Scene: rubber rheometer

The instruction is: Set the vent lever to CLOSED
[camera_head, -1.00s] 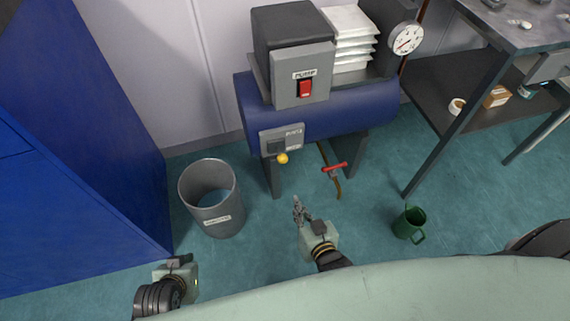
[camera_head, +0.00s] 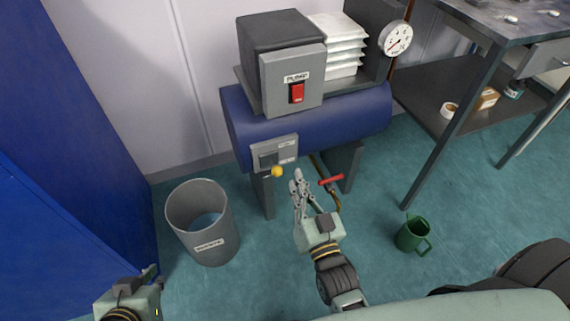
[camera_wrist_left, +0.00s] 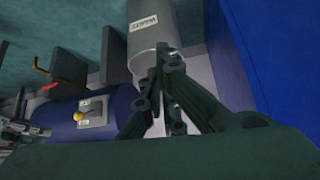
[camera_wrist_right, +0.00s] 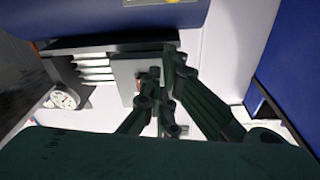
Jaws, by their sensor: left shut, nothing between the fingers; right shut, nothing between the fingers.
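A lever with a yellow ball knob (camera_head: 277,171) sits at the lower edge of a grey plate (camera_head: 288,150) on the front of a blue tank (camera_head: 345,115). The plate's small lettering is unreadable. My right gripper (camera_head: 297,178) is shut and empty, just right of and below the knob in the head view; contact is not visible. My left gripper (camera_head: 152,274) is shut and empty at the lower left, far from the lever. The knob (camera_wrist_left: 78,116) and plate (camera_wrist_left: 95,110) also show in the left wrist view. In the right wrist view, only part of the plate (camera_wrist_right: 165,2) shows at the top edge.
A red-handled valve (camera_head: 331,180) hangs under the tank, close right of my right gripper. A grey bin (camera_head: 200,225) stands left, a green mug (camera_head: 412,234) right. A pump box with red switch (camera_head: 297,92) and a gauge (camera_head: 396,39) are above. Blue cabinet (camera_head: 60,150) at left.

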